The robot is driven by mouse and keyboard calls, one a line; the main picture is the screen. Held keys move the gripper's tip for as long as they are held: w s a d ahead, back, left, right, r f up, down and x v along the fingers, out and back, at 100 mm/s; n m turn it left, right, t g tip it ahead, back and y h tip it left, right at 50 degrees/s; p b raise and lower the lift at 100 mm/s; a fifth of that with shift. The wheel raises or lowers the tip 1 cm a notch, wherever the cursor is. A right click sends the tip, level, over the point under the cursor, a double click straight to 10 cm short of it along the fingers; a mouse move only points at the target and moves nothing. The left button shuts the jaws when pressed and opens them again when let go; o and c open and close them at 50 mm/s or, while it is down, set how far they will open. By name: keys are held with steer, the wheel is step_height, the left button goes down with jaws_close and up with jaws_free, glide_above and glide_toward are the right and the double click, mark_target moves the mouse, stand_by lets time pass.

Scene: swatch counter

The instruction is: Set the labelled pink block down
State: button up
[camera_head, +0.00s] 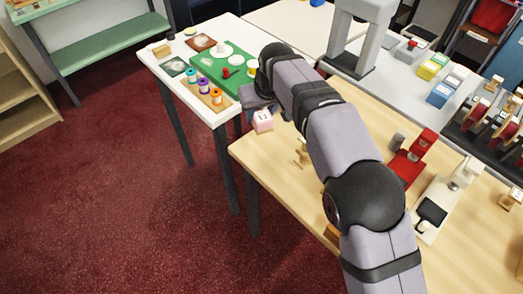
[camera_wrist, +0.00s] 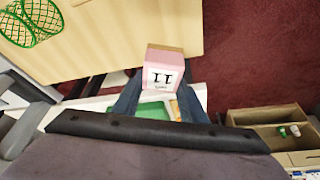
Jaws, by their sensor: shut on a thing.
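The pink block (camera_head: 263,123) has a white label with dark characters. It hangs from my gripper (camera_head: 257,106) at the far-left corner of the wooden table, near the gap to the white table. The wrist view shows the block (camera_wrist: 158,76) with an upside-down "11" on its white face and a brownish top edge. My gripper (camera_wrist: 157,98) is shut on it, with one dark finger at each side. What lies directly under the block is hard to tell.
The white table (camera_head: 151,57) holds a green board (camera_head: 208,67), several spools and small swatches. The wooden table (camera_head: 262,156) carries a red device (camera_head: 412,158) and a pale device (camera_head: 440,200). A green wire basket (camera_wrist: 30,22) shows in the wrist view. Red carpet lies left.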

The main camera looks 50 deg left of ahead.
mark_target(265, 123)
steer(key=shift+s+a, duration=0.15)
steer(key=shift+s, duration=0.05)
steer(key=shift+w+f+p, duration=0.1)
steer(key=shift+f+p, duration=0.55)
steer(key=shift+f, duration=4.4)
steer(key=shift+f, duration=0.15)
steer(key=o, duration=1)
steer(key=shift+r, duration=0.4)
steer(key=b+v, duration=0.2)
steer(key=v, duration=0.9)
steer(key=shift+d+r, duration=0.3)
